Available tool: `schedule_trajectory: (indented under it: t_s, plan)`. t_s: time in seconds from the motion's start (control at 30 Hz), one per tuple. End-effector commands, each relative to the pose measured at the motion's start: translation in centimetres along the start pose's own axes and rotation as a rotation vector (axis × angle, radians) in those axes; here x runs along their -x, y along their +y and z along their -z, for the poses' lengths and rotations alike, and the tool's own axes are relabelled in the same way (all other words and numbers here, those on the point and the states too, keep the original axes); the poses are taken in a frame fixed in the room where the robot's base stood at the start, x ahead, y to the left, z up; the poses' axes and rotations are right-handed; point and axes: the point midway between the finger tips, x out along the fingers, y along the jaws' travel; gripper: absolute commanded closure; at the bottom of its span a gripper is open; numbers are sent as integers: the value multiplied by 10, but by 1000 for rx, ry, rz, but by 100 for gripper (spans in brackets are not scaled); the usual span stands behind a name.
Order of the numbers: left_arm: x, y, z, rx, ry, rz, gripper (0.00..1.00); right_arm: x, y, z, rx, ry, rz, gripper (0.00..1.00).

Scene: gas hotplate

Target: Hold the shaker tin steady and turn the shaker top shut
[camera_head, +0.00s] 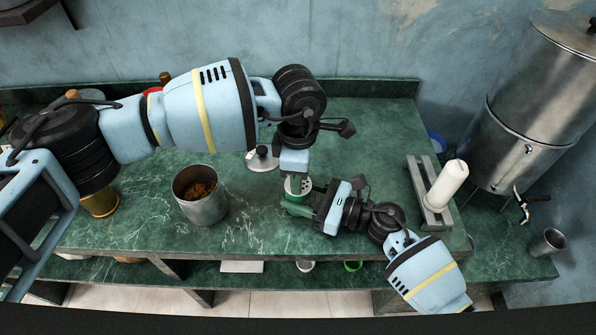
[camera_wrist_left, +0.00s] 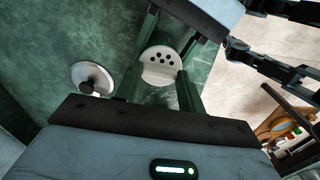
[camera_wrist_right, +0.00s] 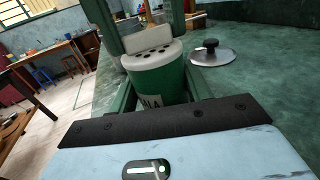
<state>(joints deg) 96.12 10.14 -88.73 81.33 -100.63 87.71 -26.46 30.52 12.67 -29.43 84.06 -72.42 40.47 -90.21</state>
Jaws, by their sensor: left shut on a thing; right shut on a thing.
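The shaker stands upright on the green counter. Its green tin (camera_wrist_right: 157,88) has a pale label, lettering partly hidden. Its white shaker top (camera_wrist_left: 160,66) shows several dark holes on one side and a plain raised piece on the other. The top also shows in the head view (camera_head: 298,184). My left gripper (camera_head: 297,177) reaches down from above and is shut on the shaker top, one finger on each side. My right gripper (camera_head: 300,204) comes in low from the right and is shut around the tin. The arms hide part of the shaker in the head view.
A metal lid with a black knob (camera_head: 262,159) lies close behind the shaker. A steel pot (camera_head: 204,208) with brown food stands to the left. A white candle-like cylinder (camera_head: 447,184) lies on a grey stand (camera_head: 419,181) at right. A large steel urn (camera_head: 535,110) stands beyond.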

Motion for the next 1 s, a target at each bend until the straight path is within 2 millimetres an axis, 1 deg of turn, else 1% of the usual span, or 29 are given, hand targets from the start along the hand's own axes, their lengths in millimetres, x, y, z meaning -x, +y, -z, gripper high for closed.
schedule_trajectory:
  t_s: [0.7, 1.0]
  plan:
    - [0, 0, 0, -668, -1, 0, 84, 0, 0, 1, 0, 1, 0, 77]
    - [0, 0, 0, -897, 0, -1, 84, 0, 0, 1, -1, 1, 0, 77]
